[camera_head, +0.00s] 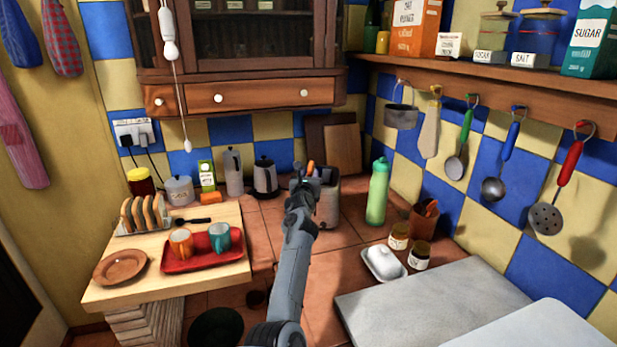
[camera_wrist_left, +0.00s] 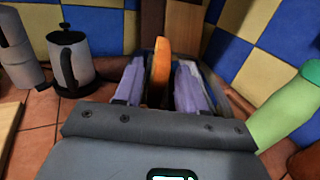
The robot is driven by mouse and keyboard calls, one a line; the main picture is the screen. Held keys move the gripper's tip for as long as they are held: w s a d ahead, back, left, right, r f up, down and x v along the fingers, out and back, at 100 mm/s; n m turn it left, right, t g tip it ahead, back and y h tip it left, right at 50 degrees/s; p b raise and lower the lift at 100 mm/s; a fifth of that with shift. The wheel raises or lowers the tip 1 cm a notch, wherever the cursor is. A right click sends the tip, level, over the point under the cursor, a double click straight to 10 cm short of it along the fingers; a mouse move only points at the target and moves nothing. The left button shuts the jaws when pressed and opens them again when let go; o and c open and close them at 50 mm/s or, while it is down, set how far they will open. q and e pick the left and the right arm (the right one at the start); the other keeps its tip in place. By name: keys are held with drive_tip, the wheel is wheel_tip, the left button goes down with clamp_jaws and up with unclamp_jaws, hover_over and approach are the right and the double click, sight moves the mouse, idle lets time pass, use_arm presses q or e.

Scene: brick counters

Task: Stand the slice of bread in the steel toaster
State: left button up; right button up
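The steel toaster (camera_head: 328,204) stands on the tiled counter, partly hidden behind my left arm in the head view. My left gripper (camera_head: 308,174) is over the toaster's top. In the left wrist view its two purple-grey fingers (camera_wrist_left: 162,82) stand apart, one on each side of the orange-brown slice of bread (camera_wrist_left: 160,70). The slice is upright, seen edge-on, with narrow gaps to both fingers. It appears to stand in the toaster; its lower edge and the slot are hidden. My right gripper is not in view.
A kettle (camera_head: 265,178) stands left of the toaster and a green bottle (camera_head: 377,192) right of it. Boards (camera_head: 342,149) lean on the wall behind. At left are a toast rack (camera_head: 145,213) and a red tray (camera_head: 203,262) with two mugs. Tiles in front are partly free.

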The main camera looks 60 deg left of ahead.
use_arm(q)
drive_tip(key=shift+o, duration=0.3)
drive_tip(key=shift+d, duration=0.15)
drive_tip(key=shift+s+d, duration=0.4)
drive_tip(key=shift+d, duration=0.1)
drive_tip(key=p+v, duration=0.1)
drive_tip(key=v, duration=0.8)
drive_tip(key=shift+s+p, duration=0.2)
drive_tip(key=shift+p, duration=0.2)
